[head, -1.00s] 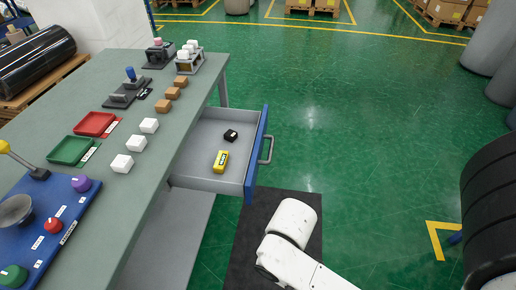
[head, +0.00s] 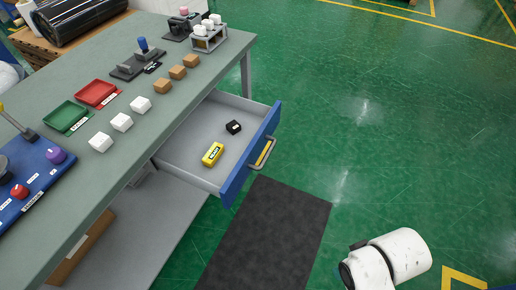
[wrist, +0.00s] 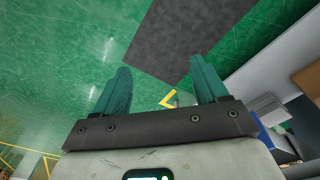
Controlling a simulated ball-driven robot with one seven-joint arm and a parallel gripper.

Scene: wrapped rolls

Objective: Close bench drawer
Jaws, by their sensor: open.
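The bench drawer (head: 205,133) stands pulled out from the right side of the bench in the head view. It has a blue front (head: 248,160) with a grey bar handle (head: 264,153). A yellow item (head: 213,154) and a small black item (head: 233,127) lie inside it. My gripper (wrist: 158,92) shows in the wrist view with its two green fingers spread and nothing between them. In the head view only a white link of my arm shows at the lower right, apart from the drawer; the gripper is out of that view.
The green-topped bench (head: 150,125) carries a red tray (head: 97,93), a green tray (head: 66,116), white blocks (head: 121,122), brown blocks (head: 177,72) and a blue control panel (head: 30,180). A dark mat (head: 268,235) lies on the floor by the drawer. The green floor to the right is clear.

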